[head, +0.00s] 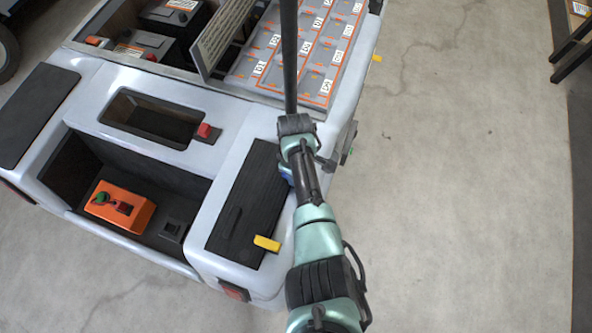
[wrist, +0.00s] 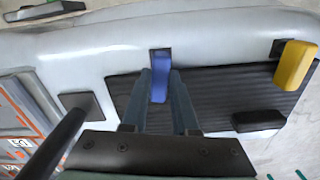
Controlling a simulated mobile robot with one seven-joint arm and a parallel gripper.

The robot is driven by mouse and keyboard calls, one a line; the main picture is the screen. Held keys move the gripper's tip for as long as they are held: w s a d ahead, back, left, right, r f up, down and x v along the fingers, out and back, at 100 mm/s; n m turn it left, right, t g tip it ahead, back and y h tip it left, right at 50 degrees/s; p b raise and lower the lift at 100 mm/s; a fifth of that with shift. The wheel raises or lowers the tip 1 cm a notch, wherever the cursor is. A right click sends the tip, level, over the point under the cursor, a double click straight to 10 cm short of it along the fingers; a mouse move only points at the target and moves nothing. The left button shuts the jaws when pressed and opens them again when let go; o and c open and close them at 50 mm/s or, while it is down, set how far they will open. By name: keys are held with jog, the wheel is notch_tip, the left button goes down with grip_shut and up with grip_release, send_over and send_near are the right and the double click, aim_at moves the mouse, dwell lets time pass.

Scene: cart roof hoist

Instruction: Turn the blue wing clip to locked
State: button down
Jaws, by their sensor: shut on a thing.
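The blue wing clip (wrist: 160,90) stands at the edge of a black ribbed panel (wrist: 215,92) on the pale cart body in the wrist view. My gripper (wrist: 161,78) has one finger on each side of the clip and is shut on it. The clip lies roughly in line with the fingers. In the head view, only a small blue patch of the clip (head: 286,178) shows beside my arm, and my arm hides the fingertips. I cannot read any lock marking.
A yellow clip (head: 267,243) and a black handle (head: 232,222) sit on the same panel. A dark pole (head: 289,60) rises close to my wrist. An orange box (head: 120,206) lies in the cart's open bay. Bare floor (head: 450,200) is clear at right.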

jog(key=shift+s+n, duration=0.1)
jog(key=shift+n, duration=1)
jog(key=shift+a, duration=0.1)
jog(key=c, duration=0.7)
grip_release()
notch_tip(320, 180, up, 13)
jog(key=p, duration=0.3)
